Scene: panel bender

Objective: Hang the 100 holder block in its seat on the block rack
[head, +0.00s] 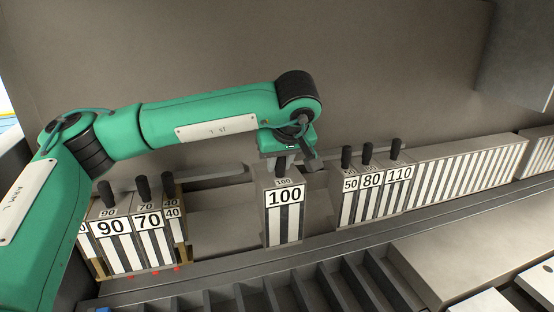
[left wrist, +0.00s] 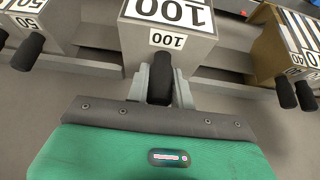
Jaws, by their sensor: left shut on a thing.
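The 100 holder block (head: 284,212) is a grey block with black and white stripes and a 100 label. It is upright in the gap between two groups of blocks. My left gripper (head: 285,165) is above it, shut on its black knob. In the left wrist view the fingers (left wrist: 160,85) close around the knob, below the 100 label on the block (left wrist: 170,42). I cannot tell whether the block's underside touches anything. Which part is its seat is not clear. My right gripper is not in view.
Left of the gap stand blocks 90 (head: 112,245), 70 (head: 149,238) and 40 (head: 173,222), with tan side pieces (head: 185,252). Right of it stand 50 (head: 349,200), 80 (head: 372,195) and 110 (head: 398,190), then a long striped row (head: 465,165). A slotted tray (head: 250,298) lies in front.

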